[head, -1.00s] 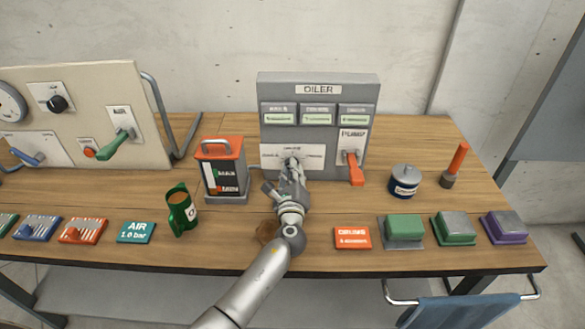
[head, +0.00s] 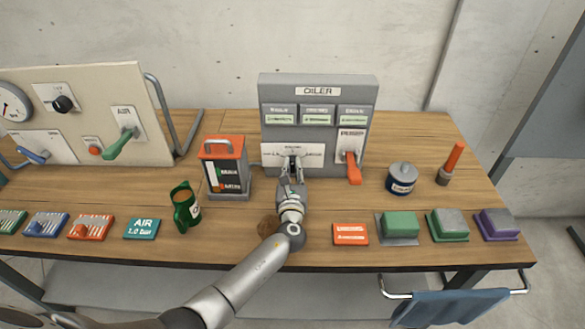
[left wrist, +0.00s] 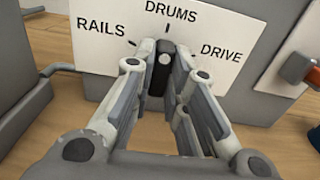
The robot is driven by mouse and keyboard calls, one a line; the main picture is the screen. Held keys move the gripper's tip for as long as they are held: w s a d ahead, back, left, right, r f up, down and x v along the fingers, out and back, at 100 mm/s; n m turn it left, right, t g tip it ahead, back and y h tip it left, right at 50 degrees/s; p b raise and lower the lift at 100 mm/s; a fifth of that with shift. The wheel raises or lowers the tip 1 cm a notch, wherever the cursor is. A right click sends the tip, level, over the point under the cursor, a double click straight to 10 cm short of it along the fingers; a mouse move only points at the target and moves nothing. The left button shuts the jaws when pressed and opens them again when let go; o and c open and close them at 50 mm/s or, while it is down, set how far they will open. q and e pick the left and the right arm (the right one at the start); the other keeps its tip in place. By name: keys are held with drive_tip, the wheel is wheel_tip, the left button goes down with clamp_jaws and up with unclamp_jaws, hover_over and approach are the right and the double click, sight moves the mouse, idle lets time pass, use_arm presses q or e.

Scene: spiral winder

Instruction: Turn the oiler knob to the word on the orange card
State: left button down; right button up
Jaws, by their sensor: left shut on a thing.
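The grey oiler panel (head: 318,92) stands at the back middle of the bench. Its knob is dark with a white dot and shows between the fingers in the left wrist view (left wrist: 163,68). The plate (left wrist: 90,58) around it reads RAILS, DRUMS and DRIVE. The knob's white dot is towards the DRUMS mark at the top. My left gripper (head: 291,168) is shut on the knob, with a finger on each side; the fingers partly hide it. The orange card (head: 350,234) lies at the bench front; its top word reads DRUMS in the earlier frame. My right gripper is out of view.
An orange pump lever (head: 353,168) is right of the knob on the panel. A blue-banded tin (head: 402,179) stands to the right.

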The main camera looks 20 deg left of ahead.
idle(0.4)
use_arm(q)
drive_tip(key=c, duration=1.4)
unclamp_jaws()
drive_tip(key=shift+c, duration=0.2)
drive_tip(key=v, duration=1.2)
